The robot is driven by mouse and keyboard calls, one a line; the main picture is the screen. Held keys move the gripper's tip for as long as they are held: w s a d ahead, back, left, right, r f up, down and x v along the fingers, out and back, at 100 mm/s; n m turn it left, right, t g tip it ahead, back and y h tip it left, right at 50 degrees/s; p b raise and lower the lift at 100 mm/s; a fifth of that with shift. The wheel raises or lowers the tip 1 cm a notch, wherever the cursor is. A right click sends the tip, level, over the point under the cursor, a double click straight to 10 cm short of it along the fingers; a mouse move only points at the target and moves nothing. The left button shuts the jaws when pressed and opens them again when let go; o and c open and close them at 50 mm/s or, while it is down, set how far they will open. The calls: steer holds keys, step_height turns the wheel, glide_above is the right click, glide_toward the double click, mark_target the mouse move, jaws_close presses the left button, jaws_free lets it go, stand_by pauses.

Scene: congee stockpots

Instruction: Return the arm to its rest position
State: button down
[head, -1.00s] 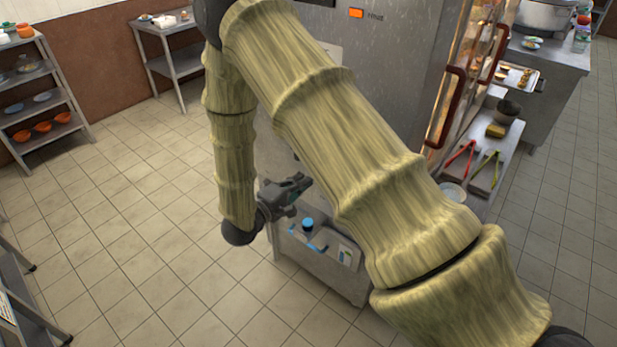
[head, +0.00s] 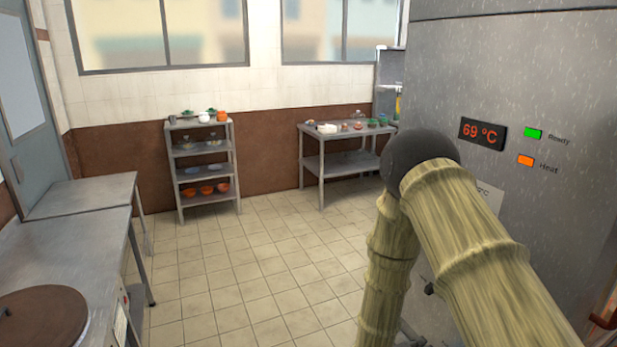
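My arm (head: 480,250), wrapped in a yellow-green bamboo-like cover, rises from the lower right to a dark elbow joint (head: 420,160). From there its forearm (head: 390,250) hangs down to the bottom edge. My gripper cannot be made out clearly; only small dark parts show low down between the two arm sections. I cannot tell its fingers or whether it holds anything.
A large grey steel cabinet (head: 450,80) with a 69 °C display (head: 482,134) stands close on the right. A shelf rack (head: 205,170) and a steel table (head: 340,160) stand at the back. A steel counter (head: 60,250) is at left. Tiled floor (head: 250,270) between is clear.

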steer(key=s+a+f+y, duration=0.2)
steer(key=s+f+y, duration=0.4)
steer(key=f, duration=0.5)
steer(key=s+a+f+m+g+y, duration=0.1)
steer(key=s+a+f+g+y, duration=0.1)
steer(key=s, duration=0.7)
steer(key=s+a+f+m+g+y, duration=0.2)
steer(key=s+f+g, duration=0.1)
steer(key=s, duration=0.7)
steer(key=s+a+f+m+g+y, duration=0.1)
steer(key=s+a+f+g+y, duration=0.1)
steer(key=s, duration=0.7)
steer(key=shift+s+a+f+m+g, duration=0.2)
steer(key=shift+s+f+m+g, duration=0.3)
steer(key=shift+f, duration=0.45)
steer(key=shift+d, duration=0.1)
